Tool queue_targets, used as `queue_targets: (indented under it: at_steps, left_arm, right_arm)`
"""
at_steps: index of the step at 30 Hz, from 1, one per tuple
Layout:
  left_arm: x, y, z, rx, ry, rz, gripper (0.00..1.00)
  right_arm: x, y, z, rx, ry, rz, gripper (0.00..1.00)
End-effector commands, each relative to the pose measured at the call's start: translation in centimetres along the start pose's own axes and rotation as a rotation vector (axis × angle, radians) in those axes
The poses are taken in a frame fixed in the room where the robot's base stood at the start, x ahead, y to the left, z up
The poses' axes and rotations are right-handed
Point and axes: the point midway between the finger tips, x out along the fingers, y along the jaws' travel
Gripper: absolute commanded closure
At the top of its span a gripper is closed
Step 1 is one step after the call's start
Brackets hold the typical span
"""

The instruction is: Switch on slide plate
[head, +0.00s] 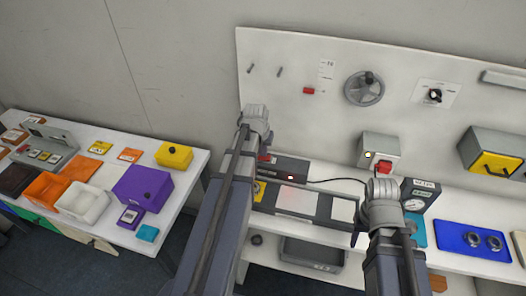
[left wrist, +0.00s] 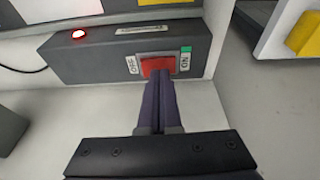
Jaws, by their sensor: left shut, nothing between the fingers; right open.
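The slide plate's dark grey control box (head: 290,168) sits on the bench, with a red light lit; it also fills the upper part of the left wrist view (left wrist: 100,62). Its red rocker switch (left wrist: 157,64) lies between an OFF label and an ON label with a green mark. My left gripper (left wrist: 158,78) is shut and empty, its fingertips at the lower edge of the switch; I cannot tell whether they touch it. In the head view my left arm hides much of that area. My right gripper (head: 383,205) is open, right of the slide plate (head: 297,200).
A grey box with a red button (head: 380,157) stands behind my right gripper. A gauge box (head: 418,194) and a blue tray (head: 456,244) are to the right. A side table at left holds a purple box (head: 143,188) and several containers.

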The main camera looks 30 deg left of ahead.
Motion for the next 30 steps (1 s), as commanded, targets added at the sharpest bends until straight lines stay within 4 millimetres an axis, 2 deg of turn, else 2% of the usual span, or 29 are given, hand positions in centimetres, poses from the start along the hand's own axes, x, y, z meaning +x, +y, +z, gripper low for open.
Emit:
queue_targets:
  at_steps: [11,24,30]
  left_arm:
    - [-4.3,0.6,-1.5,0.002,0.000,0.001,1.00]
    - [-11.4,-0.9,-1.2,0.001,0.000,0.000,1.00]
    - [-13.1,-1.3,-1.1,0.002,0.000,0.001,1.00]
  right_arm:
    - [-4.6,0.4,0.3,0.008,0.000,-0.002,0.50]
    - [-11.1,1.0,0.7,0.012,-0.002,-0.003,0.50]
    - [-12.8,1.2,0.8,0.010,-0.003,-0.003,0.50]
